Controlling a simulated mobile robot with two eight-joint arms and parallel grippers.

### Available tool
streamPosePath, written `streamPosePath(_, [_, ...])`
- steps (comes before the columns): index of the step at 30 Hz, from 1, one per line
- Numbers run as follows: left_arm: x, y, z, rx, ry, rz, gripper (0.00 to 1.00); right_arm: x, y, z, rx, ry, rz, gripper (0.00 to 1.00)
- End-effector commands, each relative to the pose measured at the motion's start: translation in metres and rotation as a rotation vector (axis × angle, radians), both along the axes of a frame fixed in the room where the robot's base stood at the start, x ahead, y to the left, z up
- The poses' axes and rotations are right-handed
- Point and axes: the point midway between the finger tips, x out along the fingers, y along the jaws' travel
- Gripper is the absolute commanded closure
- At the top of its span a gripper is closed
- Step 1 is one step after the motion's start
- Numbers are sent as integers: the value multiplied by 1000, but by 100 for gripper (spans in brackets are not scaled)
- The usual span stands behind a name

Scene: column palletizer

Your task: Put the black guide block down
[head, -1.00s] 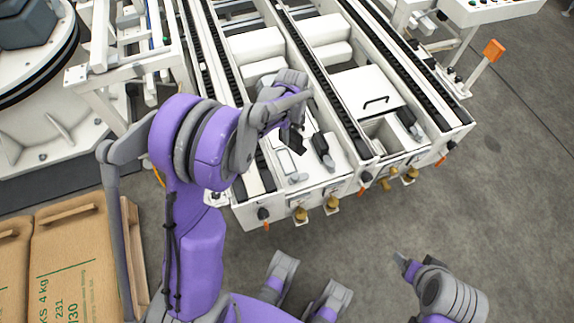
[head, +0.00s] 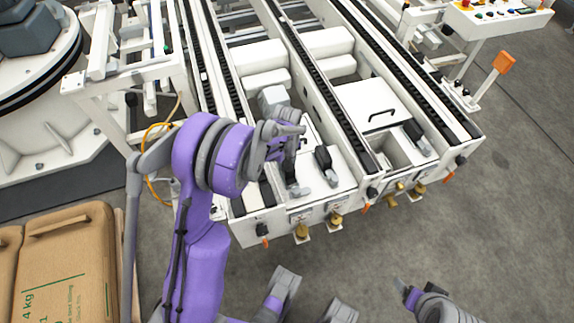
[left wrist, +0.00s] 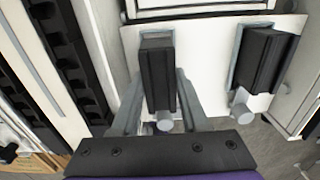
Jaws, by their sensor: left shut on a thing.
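The black guide block (left wrist: 157,75) stands between the two grey fingers of my left gripper (left wrist: 155,105) in the left wrist view. The fingers are shut on it, one on each side. In the head view, my left gripper (head: 290,172) is over the left part of a white plate at the near end of the conveyor frame. The block's grey foot (head: 297,190) shows below it, at or very close to the plate; exact contact is unclear. My right gripper (head: 405,290) is at the lower right, away from the frame, its fingers unclear.
A second black block (head: 325,160) with a grey foot stands just right, also in the left wrist view (left wrist: 265,62). Another black block (head: 416,132) is farther right. Dark chain rails (head: 232,95) run alongside. Brown sacks (head: 70,265) lie at lower left.

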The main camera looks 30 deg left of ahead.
Motion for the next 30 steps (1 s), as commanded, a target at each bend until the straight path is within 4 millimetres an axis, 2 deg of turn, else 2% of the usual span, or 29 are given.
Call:
streamPosePath(1, [0,0,-10,0,0,0,100,0,0,-4,0,1,0,20])
streamPosePath(3, [0,0,-17,0,0,0,100,0,0,-6,0,2,0,20])
streamPosePath(14, [0,0,-20,0,0,0,100,1,0,-9,0,3,0,20])
streamPosePath(15, [0,0,-20,0,0,0,52,1,0,-8,0,3,0,20])
streamPosePath(19, [0,0,-19,0,0,0,29,1,0,-8,0,3,0,20])
streamPosePath(20, [0,0,-19,0,0,0,26,1,0,-8,0,3,0,20])
streamPosePath(30, [0,0,-15,0,0,0,26,0,0,-4,0,1,0,20])
